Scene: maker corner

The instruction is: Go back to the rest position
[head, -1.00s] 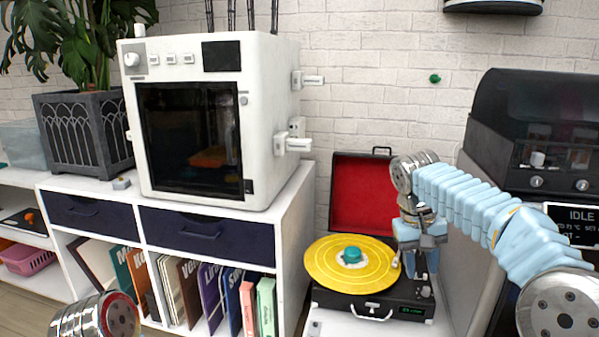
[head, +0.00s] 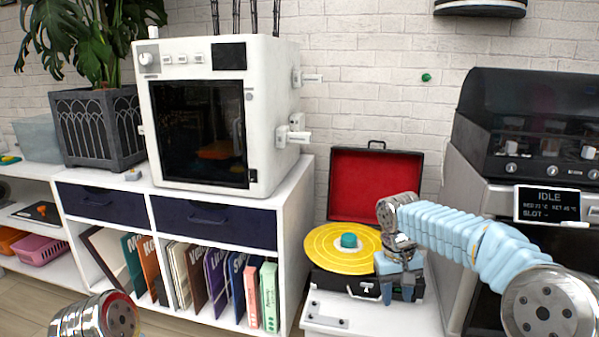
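My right gripper (head: 398,290) hangs pointing down in front of the right front corner of the record player (head: 335,282), and covers part of it. Its two fingers look spread, with nothing seen between them. The yellow record (head: 325,258) lies on the player with a teal piece (head: 349,240) at its centre. The player's red-lined lid (head: 375,180) stands open behind. Of my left arm only a silver link shows at the lower left; its gripper is out of view.
A white 3D printer (head: 270,120) stands on the white cabinet (head: 300,185) at left, with a potted plant (head: 100,125) beside it. A dark-hooded machine (head: 530,115) with an "IDLE" display (head: 547,204) stands at right, near my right arm. The white top before the player has bare room.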

